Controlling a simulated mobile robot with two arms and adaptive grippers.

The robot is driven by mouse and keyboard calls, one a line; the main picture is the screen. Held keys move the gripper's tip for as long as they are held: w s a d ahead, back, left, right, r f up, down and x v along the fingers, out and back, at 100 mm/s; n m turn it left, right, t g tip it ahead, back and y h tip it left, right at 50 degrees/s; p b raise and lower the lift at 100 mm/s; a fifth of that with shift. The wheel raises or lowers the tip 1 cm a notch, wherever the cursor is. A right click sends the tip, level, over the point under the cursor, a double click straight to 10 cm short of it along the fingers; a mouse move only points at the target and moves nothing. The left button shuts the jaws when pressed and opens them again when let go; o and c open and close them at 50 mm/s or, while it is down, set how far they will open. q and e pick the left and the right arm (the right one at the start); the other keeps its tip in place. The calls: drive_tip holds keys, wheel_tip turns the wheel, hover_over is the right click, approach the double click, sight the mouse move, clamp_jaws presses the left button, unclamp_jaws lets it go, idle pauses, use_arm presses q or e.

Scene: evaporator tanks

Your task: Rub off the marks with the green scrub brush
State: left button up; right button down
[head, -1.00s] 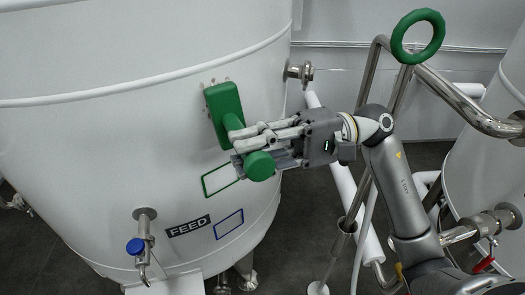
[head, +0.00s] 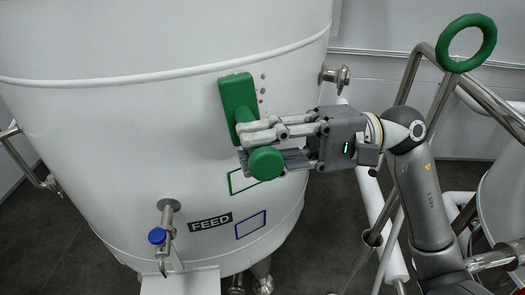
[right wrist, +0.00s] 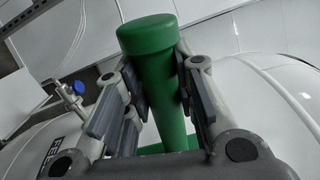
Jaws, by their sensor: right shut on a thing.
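The green scrub brush (head: 238,102) has its long block flat towards the white tank wall, with a round handle (head: 266,162) pointing out at me. Whether its bristles touch the wall is hidden. My right gripper (head: 262,142) is shut on the handle from the right. In the right wrist view the green handle (right wrist: 155,75) stands between the fingers. Small reddish-brown marks (head: 262,88) show on the tank wall just right of the block; any behind it are hidden. My left gripper is not in view.
The white tank (head: 120,120) carries a FEED label (head: 210,222), green and blue outlined frames, and a tap with a blue knob (head: 157,236). A metal fitting (head: 335,76) juts out right of the marks. Pipes and a green ring handle (head: 467,42) stand near my right arm.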

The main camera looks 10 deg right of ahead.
drive_tip(key=shift+r, duration=0.3)
drive_tip(key=w+d+b, duration=0.2)
drive_tip(key=d+b, duration=0.4)
drive_tip(key=d, duration=0.1)
drive_tip(key=shift+b, duration=0.35)
drive_tip(key=shift+a+f, duration=0.1)
